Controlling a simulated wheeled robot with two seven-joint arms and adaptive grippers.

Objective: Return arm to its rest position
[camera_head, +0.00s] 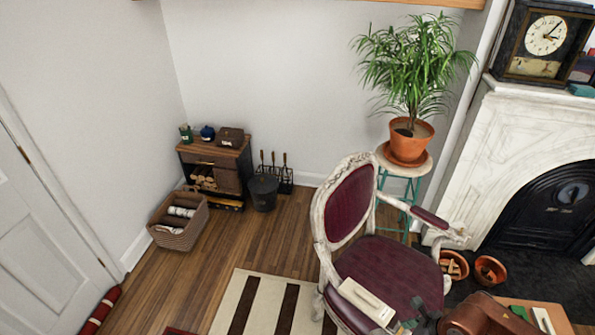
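The armchair (395,268) with a dark red seat and back and a worn white frame stands in the lower middle right.
A striped rug (262,305) lies left of the chair. A potted plant (408,140) stands on a stool behind it. A marble fireplace (520,140) is at right. A small cabinet (217,165) and a basket (180,222) stand at the back left. Wooden floor is clear between.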

